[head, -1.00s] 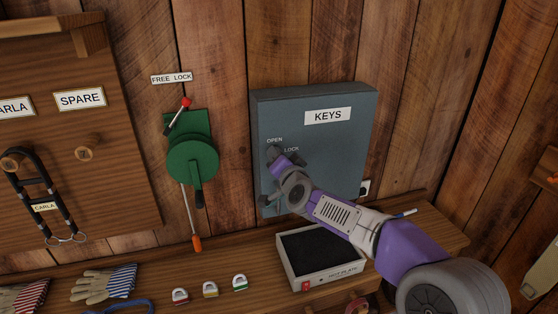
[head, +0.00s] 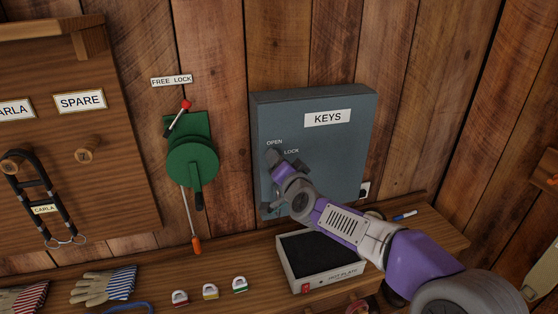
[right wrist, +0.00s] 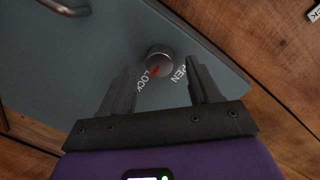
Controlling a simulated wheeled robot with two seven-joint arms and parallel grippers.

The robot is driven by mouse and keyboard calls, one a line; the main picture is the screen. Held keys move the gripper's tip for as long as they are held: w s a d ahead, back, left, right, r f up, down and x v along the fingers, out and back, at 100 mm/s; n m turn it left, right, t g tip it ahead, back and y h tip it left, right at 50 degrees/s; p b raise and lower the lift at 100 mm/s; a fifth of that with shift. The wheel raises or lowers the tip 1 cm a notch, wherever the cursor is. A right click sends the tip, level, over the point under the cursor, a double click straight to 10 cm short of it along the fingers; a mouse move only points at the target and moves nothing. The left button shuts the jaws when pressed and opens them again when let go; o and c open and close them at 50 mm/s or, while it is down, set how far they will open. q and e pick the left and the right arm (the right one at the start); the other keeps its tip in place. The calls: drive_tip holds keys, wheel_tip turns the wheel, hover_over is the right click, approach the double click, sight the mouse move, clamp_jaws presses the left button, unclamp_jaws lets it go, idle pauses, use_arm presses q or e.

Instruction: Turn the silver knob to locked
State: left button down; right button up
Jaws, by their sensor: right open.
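The silver knob (right wrist: 159,61) is on the grey-blue key cabinet (head: 350,150), a short round knob with a red mark. In the right wrist view the red mark points down-left, towards the LOCK lettering; the OPEN lettering is to the right. In the head view my gripper hides the knob. My right gripper (head: 276,160) is at the cabinet's left part, below OPEN. In the right wrist view its open fingers (right wrist: 159,70) are apart, one to each side of the knob; I cannot tell whether they reach around it. My left gripper is not in view.
A hot plate (head: 330,282) stands on the wooden shelf below the cabinet. A green lever device (head: 192,160) is on the wall left of the cabinet.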

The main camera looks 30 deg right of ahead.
drive_tip(key=v, duration=0.5)
drive_tip(key=shift+s+a+p, duration=0.15)
drive_tip(key=shift+s+p, duration=0.05)
drive_tip(key=shift+p, duration=0.1)
